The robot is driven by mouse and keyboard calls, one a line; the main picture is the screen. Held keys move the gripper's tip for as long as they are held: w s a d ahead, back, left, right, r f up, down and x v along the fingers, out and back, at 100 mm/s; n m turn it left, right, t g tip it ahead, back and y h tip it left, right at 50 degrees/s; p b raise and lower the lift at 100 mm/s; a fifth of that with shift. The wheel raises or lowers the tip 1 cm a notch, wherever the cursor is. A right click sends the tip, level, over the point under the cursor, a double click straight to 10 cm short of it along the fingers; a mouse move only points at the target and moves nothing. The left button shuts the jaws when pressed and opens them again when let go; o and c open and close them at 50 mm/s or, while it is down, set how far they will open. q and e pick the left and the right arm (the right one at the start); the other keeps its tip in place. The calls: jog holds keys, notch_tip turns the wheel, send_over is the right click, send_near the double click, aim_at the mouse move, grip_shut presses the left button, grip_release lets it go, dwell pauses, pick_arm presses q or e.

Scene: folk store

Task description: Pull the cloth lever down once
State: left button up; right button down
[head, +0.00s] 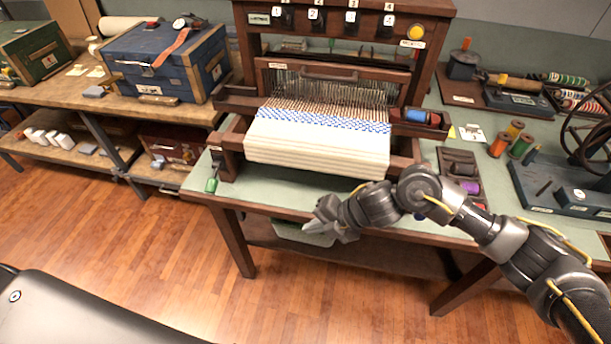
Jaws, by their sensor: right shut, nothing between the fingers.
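A wooden table loom (275,63) stands on the green table and holds a cream cloth (310,150) with a blue and white pattern band. A small lever with a green handle (211,185) hangs at the loom's front left corner, its handle pointing down by the table's edge. A small label sits above it, too small to read. My right gripper (312,226) is shut and empty, in front of the table's front edge, to the right of the green handle and apart from it. My left gripper is out of view.
Numbered levers (316,18) and a yellow button (415,32) are on the loom's top beam. Thread spools (498,145) and a dark wheel device (565,190) stand to the right. A blue chest (150,65) is on the left bench. The floor before the table is clear.

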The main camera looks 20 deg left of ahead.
jog(key=w+d+r+n+h+p, duration=0.1)
jog(key=w+d+r+h, duration=0.2)
jog(key=d+r, duration=0.2)
jog(key=w+d+r+n+h+p, duration=0.1)
jog(key=d+r, duration=0.4)
jog(key=d, duration=0.5)
jog(key=w+d+r+n+h+p, duration=0.1)
jog(key=w+d+r+h+p, duration=0.2)
jog(key=d, duration=0.5)
jog(key=shift+w+r+g+h, duration=0.4)
jog(key=shift+w+r+h, duration=0.6)
jog(key=shift+r, duration=0.35)
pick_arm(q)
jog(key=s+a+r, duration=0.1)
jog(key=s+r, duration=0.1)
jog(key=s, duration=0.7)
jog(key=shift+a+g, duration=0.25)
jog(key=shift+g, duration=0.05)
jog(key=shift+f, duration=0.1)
pick_arm(e)
jog(key=shift+f, duration=0.1)
